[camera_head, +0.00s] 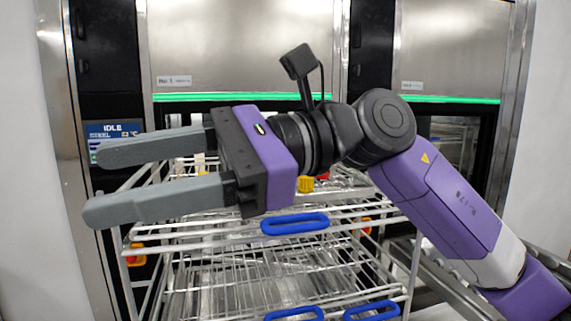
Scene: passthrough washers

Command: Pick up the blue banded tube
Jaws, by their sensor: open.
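My gripper (95,183) reaches to the left across the picture, with its two grey fingers apart and nothing between them. It appears in front of the upper part of a white wire rack (200,235). I cannot make out a blue banded tube for sure. Blue oval pieces show on the rack's front: one on the upper rail (294,223) and two lower down (371,311). Clear, glassy shapes lie in the rack, but they are too blurred to tell apart. My gripper and arm hide part of the upper level.
Two steel washers with green light strips stand behind, the left one (240,45) and the right one (450,50). A display (113,130) reads IDLE. A yellow piece (306,184) shows on the rack's upper level. Metal rails (430,275) lie at the lower right.

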